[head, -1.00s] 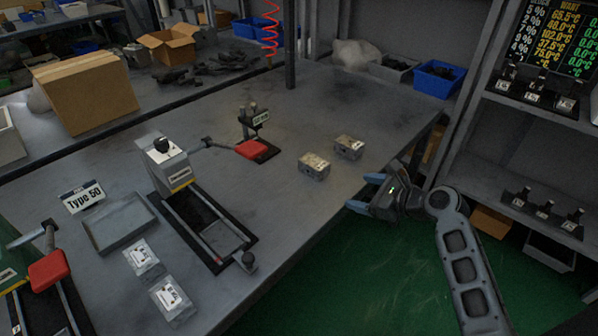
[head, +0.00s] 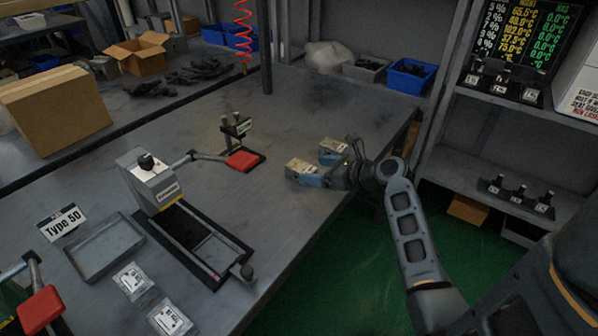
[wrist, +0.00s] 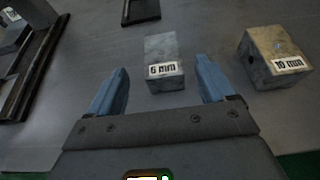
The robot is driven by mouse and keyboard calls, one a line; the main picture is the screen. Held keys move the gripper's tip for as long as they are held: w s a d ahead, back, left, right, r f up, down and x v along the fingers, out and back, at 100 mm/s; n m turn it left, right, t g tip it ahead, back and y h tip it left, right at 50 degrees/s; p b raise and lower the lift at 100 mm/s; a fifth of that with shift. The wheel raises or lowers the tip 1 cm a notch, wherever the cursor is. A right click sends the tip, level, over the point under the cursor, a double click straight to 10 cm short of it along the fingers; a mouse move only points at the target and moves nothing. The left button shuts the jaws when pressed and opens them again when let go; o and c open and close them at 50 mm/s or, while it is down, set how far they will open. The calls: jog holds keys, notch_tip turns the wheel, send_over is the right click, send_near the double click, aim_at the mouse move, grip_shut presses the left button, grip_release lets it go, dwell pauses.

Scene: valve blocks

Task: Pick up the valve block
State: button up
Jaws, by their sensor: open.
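A small grey metal valve block (head: 303,166) sits near the right edge of the workbench. In the wrist view the gripper's fingers (wrist: 162,66) stand to either side of the block, with gaps on both sides. A second block (head: 332,149), labelled "10 mm" in the wrist view (wrist: 275,57), is outside the right finger.
A black fixture with a red-handled lever (head: 243,160) stands left of the blocks. A clamp fixture (head: 155,182), an empty grey tray (head: 105,248) and a "Type 50" sign (head: 63,222) are farther left. Bare bench lies around the blocks. Shelves (head: 490,120) stand at the right.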

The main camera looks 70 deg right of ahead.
aim_at(311, 171)
jog(key=x, duration=0.5)
jog(key=shift+s+d+f, duration=0.1)
jog(key=shift+s+f, duration=0.1)
jog(key=shift+f, duration=0.2)
